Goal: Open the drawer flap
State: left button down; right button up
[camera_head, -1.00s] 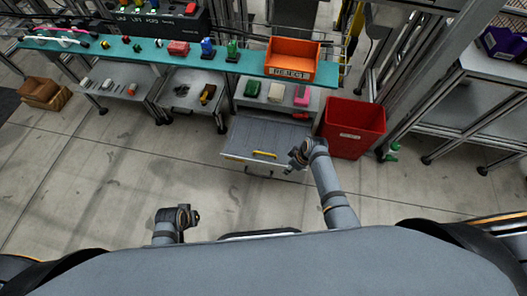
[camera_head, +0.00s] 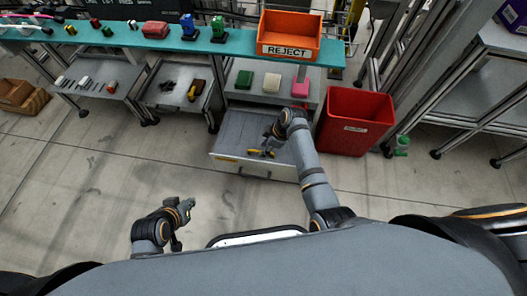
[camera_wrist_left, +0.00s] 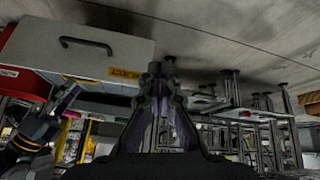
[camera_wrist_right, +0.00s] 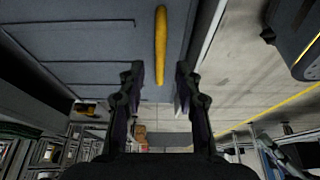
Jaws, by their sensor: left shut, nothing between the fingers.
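The grey drawer unit (camera_head: 232,133) stands below the teal shelf in the head view, with a flat grey flap on top and a front face with a dark handle (camera_head: 255,172). A yellow bar handle (camera_wrist_right: 161,40) lies on the flap; in the head view its middle is partly hidden by my right gripper (camera_head: 266,141). In the right wrist view my right gripper (camera_wrist_right: 160,78) is open, with the yellow bar's near end lined up between its fingertips. The flap looks closed. My left gripper (camera_head: 187,206) is shut and empty, low and left of the drawer. The left wrist view shows the drawer front (camera_wrist_left: 110,50).
A red bin (camera_head: 354,122) stands right of the drawer. An orange reject bin (camera_head: 289,38) sits on the teal shelf above. Grey trays with small parts (camera_head: 182,92) are at the left. The floor before the drawer is clear.

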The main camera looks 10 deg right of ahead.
jog(key=shift+w+a+f, duration=0.1)
jog(key=shift+a+f, duration=0.2)
jog(key=shift+f, duration=0.35)
pick_arm(q)
jog(key=shift+w+a+r+t, duration=0.1)
jog(key=shift+w+r+t, duration=0.25)
jog(key=shift+w, duration=0.25)
jog(key=shift+w+r+t, duration=0.25)
jog(key=shift+w+t, duration=0.1)
jog(key=shift+w, duration=0.25)
pick_arm(e)
jog(key=shift+c, duration=0.2)
grip_shut()
jog(key=shift+r, duration=0.1)
